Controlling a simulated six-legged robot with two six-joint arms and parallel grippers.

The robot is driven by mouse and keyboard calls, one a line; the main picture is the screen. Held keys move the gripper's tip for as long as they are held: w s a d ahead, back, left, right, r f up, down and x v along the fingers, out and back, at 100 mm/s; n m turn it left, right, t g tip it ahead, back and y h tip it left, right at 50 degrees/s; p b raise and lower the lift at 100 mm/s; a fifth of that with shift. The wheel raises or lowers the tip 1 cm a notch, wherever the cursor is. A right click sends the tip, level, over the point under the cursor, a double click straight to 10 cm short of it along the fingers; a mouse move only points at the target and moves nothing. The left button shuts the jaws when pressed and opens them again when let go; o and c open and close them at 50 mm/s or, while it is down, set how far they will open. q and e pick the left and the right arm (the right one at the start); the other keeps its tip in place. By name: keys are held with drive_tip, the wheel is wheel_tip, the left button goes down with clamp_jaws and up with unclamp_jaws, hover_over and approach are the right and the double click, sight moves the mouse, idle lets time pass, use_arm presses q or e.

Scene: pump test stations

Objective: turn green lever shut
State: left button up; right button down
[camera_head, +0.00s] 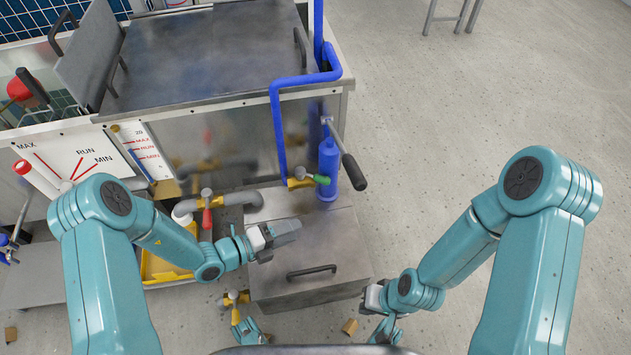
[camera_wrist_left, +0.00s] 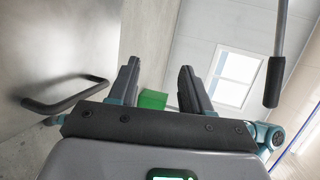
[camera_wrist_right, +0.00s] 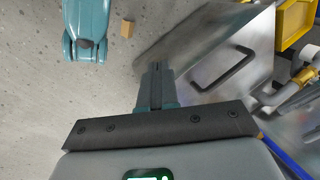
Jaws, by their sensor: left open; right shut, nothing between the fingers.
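The green lever (camera_head: 322,179) sits on a brass valve (camera_head: 297,183) at the foot of the blue pipe, beside a blue cylinder, and its grip points right in the head view. My left gripper (camera_head: 288,230) is open over the metal box, below and left of the lever in the head view. In the left wrist view a green block (camera_wrist_left: 153,99), which looks like the lever's grip, shows between the open fingers (camera_wrist_left: 160,78); I cannot tell if they touch it. My right gripper (camera_head: 370,297) is shut and empty, low beside the box; its closed fingers show in the right wrist view (camera_wrist_right: 155,80).
A red lever (camera_head: 207,199) stands on a grey pipe left of my left gripper. A black-handled lever (camera_head: 353,171) juts out beside the blue cylinder (camera_head: 328,160). The metal box (camera_head: 335,245) has a black handle (camera_head: 312,271).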

sight(313, 178)
use_arm(q)
drive_tip(key=w+a+n+t+y, duration=0.2)
drive_tip(key=w+a+n+t, duration=0.2)
drive_tip(key=w+n, duration=0.15)
drive_tip(key=b+x, duration=0.6)
drive_tip(key=x, duration=1)
drive_tip(key=shift+d+m, duration=0.2)
drive_tip(key=shift+m, duration=0.25)
use_arm(e)
wheel_tip(313, 178, down, 6)
drive_tip(key=w+d+t, duration=0.1)
drive_tip(key=w, duration=0.1)
drive_tip(key=shift+w, duration=0.25)
use_arm(q)
drive_tip(key=shift+r, duration=0.1)
clamp_jaws()
